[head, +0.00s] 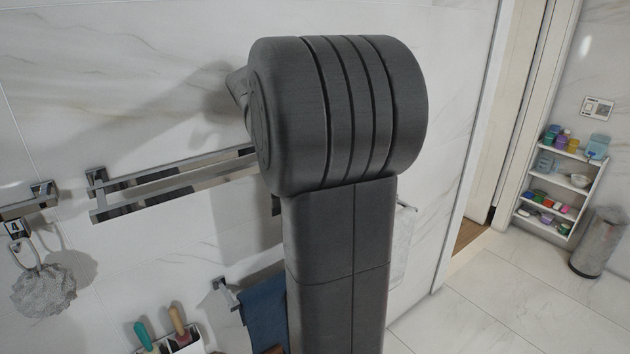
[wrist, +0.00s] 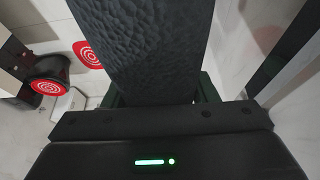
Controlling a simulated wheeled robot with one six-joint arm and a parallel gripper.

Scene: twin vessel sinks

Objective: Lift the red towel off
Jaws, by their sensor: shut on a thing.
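In the wrist view my gripper (wrist: 157,97) is shut on a dark grey, bumpy-textured cloth (wrist: 145,45), which stretches away from the fingers to the top of the picture. No plainly red towel shows in either view; the held cloth looks dark, not red. In the head view my arm covers the middle, and my gripper is hidden behind it. A blue towel (head: 265,316) hangs on a lower wall bar, partly hidden by my arm. A small reddish-brown patch shows at the bottom edge beside the arm; I cannot tell what it is.
A double metal towel rail (head: 165,184) is on the marble wall, its right end behind my arm. A grey bath puff (head: 44,291) hangs at left. A white shelf (head: 560,190) and grey bin (head: 598,243) stand at right. Red-and-white round things (wrist: 52,87) show in the wrist view.

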